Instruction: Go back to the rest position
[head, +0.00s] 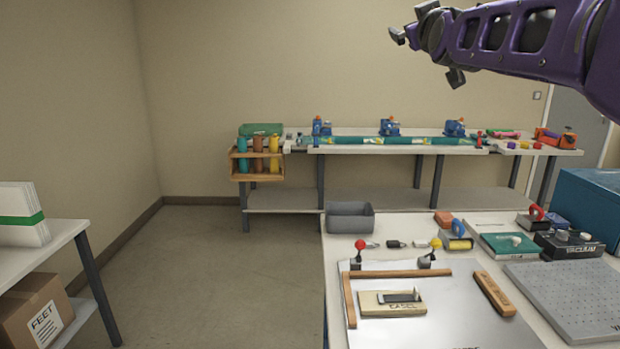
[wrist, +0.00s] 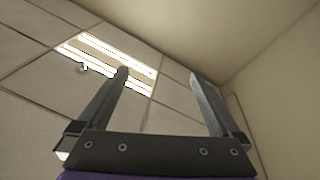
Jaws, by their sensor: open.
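My gripper (head: 428,45) is at the end of the raised purple arm, at the upper right of the head view, high above the near workbench (head: 540,325). In the wrist view its two dark fingers (wrist: 158,82) stand wide apart with nothing between them. Behind them are ceiling tiles, a lit ceiling lamp (wrist: 105,62) and bare wall. The gripper touches nothing in view.
A far bench (head: 400,149) stands along the wall. A white table (head: 35,262) is at left. Floor (head: 210,270) between is clear.

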